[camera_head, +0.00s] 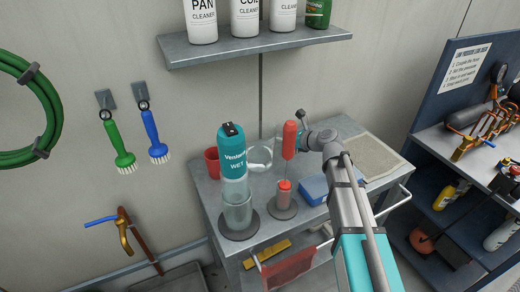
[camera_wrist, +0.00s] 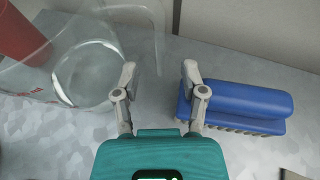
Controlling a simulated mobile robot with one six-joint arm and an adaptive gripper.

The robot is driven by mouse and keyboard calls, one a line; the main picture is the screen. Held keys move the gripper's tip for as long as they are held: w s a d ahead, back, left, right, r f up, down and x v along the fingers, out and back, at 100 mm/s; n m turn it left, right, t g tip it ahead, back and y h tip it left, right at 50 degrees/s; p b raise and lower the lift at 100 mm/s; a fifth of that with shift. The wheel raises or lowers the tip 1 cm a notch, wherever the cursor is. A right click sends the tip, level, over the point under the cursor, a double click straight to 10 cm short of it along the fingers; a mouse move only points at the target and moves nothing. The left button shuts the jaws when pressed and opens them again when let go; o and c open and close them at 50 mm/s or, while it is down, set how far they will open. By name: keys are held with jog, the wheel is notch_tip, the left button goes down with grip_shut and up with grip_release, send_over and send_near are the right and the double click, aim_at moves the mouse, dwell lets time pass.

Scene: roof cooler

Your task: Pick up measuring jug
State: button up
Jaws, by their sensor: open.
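The clear measuring jug (camera_wrist: 85,70) stands on a grey metal top at the left of the wrist view. Its handle (camera_wrist: 157,40) reaches toward the gap between my fingertips. In the head view the jug (camera_head: 260,157) shows partly, behind a red-handled tool. My gripper (camera_wrist: 158,72) is open, with nothing held between its fingers; the left finger is close to the jug's side. Whether it touches the jug, I cannot tell.
A blue brush (camera_wrist: 238,104) lies right of my right finger. A red cup (camera_head: 212,161) is left of the jug. A teal-topped bottle (camera_head: 232,150) and a red-handled tool (camera_head: 289,140) stand in front. A beige mat (camera_head: 365,155) lies at right; a bottle shelf (camera_head: 255,47) hangs above.

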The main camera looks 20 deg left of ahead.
jog(key=b+x, duration=0.1)
jog(key=x, duration=0.2)
jog(key=shift+f, duration=0.25)
jog(key=shift+w+a+f+b, duration=0.2)
jog(key=shift+a+b, duration=0.15)
jog(key=shift+a, duration=0.25)
jog(key=shift+d, duration=0.1)
grip_shut()
